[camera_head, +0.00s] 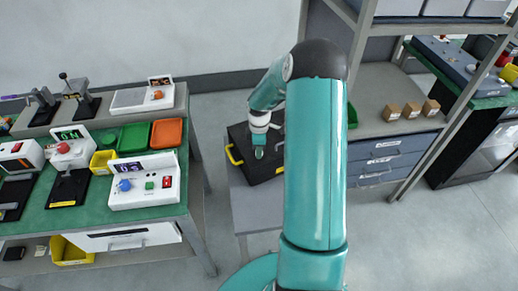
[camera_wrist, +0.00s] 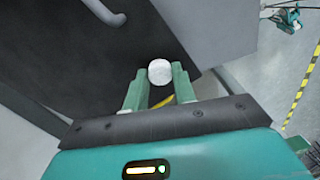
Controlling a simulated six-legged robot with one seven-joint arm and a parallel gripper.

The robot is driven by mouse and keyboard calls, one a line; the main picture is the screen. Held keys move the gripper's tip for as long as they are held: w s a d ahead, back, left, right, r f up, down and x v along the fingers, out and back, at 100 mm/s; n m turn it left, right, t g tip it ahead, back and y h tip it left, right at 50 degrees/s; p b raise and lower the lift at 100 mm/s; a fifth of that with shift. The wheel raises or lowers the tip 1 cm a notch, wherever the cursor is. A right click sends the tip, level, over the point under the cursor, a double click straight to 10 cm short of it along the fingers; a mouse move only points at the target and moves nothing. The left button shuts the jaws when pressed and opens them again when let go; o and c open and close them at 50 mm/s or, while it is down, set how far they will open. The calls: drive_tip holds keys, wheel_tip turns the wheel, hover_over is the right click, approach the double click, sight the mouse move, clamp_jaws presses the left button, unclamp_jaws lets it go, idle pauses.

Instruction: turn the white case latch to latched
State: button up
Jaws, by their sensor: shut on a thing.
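A black case (camera_head: 238,136) with yellow handles sits on a small grey stand left of my arm. My gripper (camera_head: 259,153) points down onto the case's top. In the wrist view my gripper (camera_wrist: 160,82) has its two green fingers on either side of a round white latch knob (camera_wrist: 160,70), shut on it. The dark surface (camera_wrist: 125,45) beneath the knob looks like the case's top. The latch is hidden by the fingers in the head view, and I cannot tell whether it is turned to latched.
A green-topped bench (camera_head: 90,215) with devices and bins stands at the left. A grey shelf unit (camera_head: 372,122) with small boxes and blue drawers (camera_head: 385,160) stands behind and right of my arm. Open floor (camera_head: 430,235) lies at the right. Yellow-black floor tape (camera_wrist: 303,85) shows in the wrist view.

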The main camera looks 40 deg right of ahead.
drive_tip(key=o, duration=1)
wheel_tip(320, 180, up, 14)
drive_tip(key=shift+w+d, duration=0.2)
drive_tip(key=shift+f, duration=0.15)
